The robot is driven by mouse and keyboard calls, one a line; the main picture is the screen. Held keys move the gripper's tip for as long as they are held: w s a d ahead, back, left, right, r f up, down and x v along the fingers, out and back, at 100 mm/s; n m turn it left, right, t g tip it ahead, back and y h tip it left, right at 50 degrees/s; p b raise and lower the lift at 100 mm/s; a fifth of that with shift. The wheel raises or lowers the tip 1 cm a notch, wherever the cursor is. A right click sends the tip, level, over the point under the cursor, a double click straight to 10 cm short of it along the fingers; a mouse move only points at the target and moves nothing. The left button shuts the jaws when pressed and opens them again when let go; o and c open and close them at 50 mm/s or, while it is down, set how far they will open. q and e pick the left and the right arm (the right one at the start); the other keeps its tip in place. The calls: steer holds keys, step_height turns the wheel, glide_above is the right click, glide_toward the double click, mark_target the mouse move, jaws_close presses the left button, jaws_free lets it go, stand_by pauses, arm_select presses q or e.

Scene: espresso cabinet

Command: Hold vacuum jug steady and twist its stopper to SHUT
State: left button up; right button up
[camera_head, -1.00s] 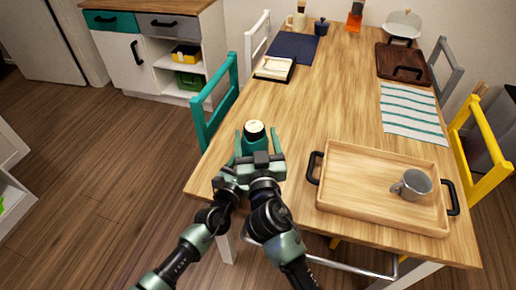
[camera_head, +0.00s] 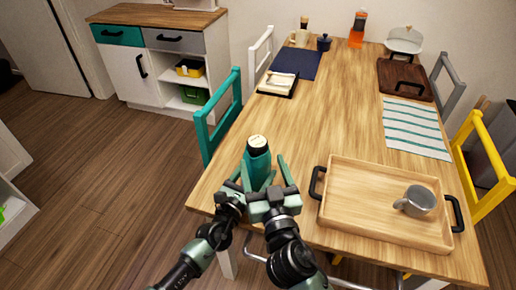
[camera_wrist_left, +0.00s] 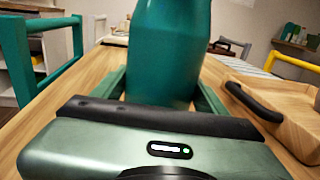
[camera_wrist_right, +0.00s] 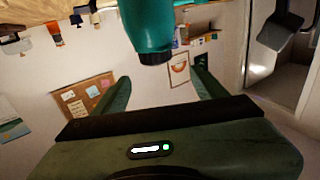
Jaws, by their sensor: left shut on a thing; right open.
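The vacuum jug (camera_head: 258,166) is teal and stands upright near the table's front left edge. Its stopper (camera_head: 257,142) has a dark rim and a pale top with a small mark too small to read. My left gripper (camera_wrist_left: 160,88) is shut around the jug's body, one finger on each side. My right gripper (camera_head: 264,163) is open on the near side of the jug. The right wrist view is upside down; there the dark stopper (camera_wrist_right: 153,57) lies between the open fingers' directions, apart from both.
A wooden tray (camera_head: 345,225) with black handles and a grey mug (camera_head: 416,201) stands to the right of the jug. A teal chair (camera_head: 222,112) is at the left edge. The table's middle (camera_head: 330,110) is clear.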

mark_target(262, 150)
steer(key=w+y, duration=0.1)
steer(key=w, duration=0.2)
steer(key=w+a+n+g+y, duration=0.1)
steer(key=w, duration=0.2)
steer(key=w+n+y, duration=0.1)
steer(key=w, duration=0.2)
steer(key=shift+w+a+f+g+y, duration=0.25)
steer(key=shift+a+f+g+y, duration=0.05)
steer(key=shift+f, duration=0.05)
stand_by(0.3)
